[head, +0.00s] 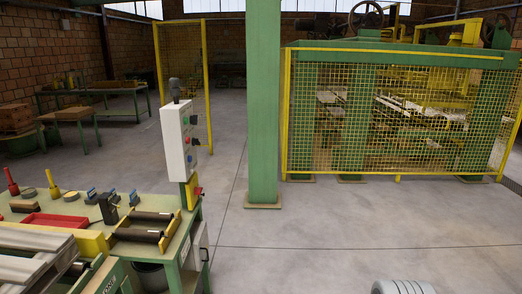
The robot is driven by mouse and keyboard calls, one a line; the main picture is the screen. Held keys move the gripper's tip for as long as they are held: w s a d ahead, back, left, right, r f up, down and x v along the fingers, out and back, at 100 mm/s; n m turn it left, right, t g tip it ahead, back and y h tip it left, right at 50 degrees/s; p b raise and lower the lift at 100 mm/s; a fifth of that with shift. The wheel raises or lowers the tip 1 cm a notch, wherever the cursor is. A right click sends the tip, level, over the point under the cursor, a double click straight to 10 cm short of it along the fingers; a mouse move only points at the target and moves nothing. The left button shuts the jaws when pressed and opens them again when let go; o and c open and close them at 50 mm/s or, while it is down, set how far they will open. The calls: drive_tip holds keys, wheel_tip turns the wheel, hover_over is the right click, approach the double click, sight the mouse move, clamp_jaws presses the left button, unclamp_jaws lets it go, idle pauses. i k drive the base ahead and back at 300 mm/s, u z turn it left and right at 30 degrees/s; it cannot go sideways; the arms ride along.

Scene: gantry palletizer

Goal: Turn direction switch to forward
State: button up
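A pale control box (175,140) stands on a post at the right end of the green workbench, left of the middle of the head view. A dark knobbed fitting sits on top of the box. My gripper is not in view. Only a pale, ringed part, probably of my arm, shows at the bottom edge, well to the right of the box.
The green workbench (186,236) at lower left bears rollers, a red tray (55,220) and small tools. A green column (263,110) stands right of the box. A yellow mesh fence (300,115) guards machinery at right. The floor (300,235) between is clear.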

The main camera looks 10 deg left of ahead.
sight(194, 119)
drive_tip(key=i, duration=3.5)
drive_tip(key=u, duration=2.55)
